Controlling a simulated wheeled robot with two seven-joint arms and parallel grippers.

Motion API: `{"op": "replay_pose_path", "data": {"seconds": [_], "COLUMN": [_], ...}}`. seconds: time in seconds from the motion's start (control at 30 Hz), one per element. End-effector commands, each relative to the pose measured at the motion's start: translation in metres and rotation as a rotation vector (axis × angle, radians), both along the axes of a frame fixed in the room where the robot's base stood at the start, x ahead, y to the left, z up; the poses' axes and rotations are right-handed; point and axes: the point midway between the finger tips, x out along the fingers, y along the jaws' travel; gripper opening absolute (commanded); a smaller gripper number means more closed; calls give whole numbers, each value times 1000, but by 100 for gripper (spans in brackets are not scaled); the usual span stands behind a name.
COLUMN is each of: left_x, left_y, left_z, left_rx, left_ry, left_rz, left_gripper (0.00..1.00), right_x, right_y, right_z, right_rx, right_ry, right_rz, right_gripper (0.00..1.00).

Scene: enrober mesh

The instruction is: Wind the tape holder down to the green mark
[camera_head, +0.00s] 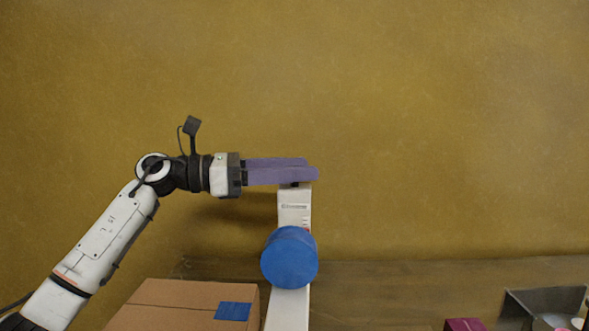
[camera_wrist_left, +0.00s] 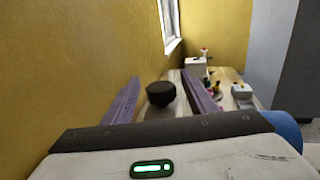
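A white upright post (camera_head: 294,205) stands at the centre of the head view, with a blue round tape holder (camera_head: 289,258) on its front. Small red marks show on the post's right edge above the holder; I cannot make out a green mark. My left gripper (camera_head: 313,170), with purple fingers, reaches level from the left over the post's top. In the left wrist view a black round knob (camera_wrist_left: 160,94) lies between the spread fingers (camera_wrist_left: 160,76), with gaps on both sides. The fingers hide most of the knob in the head view. My right gripper is out of view.
A cardboard box (camera_head: 180,304) with blue tape stands left of the post. A grey metal bin (camera_head: 541,300) and a dark red box (camera_head: 464,324) are at lower right. A yellow wall (camera_head: 430,130) rises behind.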

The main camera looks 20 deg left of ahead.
Motion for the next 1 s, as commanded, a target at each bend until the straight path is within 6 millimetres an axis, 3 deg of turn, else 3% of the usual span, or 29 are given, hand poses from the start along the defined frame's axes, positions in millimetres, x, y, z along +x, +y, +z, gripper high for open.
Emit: {"op": "replay_pose_path", "data": {"seconds": [0.27, 0.7, 1.0], "left_x": [-2, -41, -52], "left_y": [4, 71, 90], "left_z": [-1, -2, 0], "left_rx": [-1, 1, 0], "left_ry": [0, 0, 0], "left_rz": [1, 3, 0], "left_gripper": [52, 52, 52], "right_x": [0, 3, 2], "right_y": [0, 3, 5], "right_z": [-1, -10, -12], "right_rx": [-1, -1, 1], "right_ry": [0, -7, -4], "right_rz": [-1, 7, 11], "right_gripper": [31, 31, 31]}}
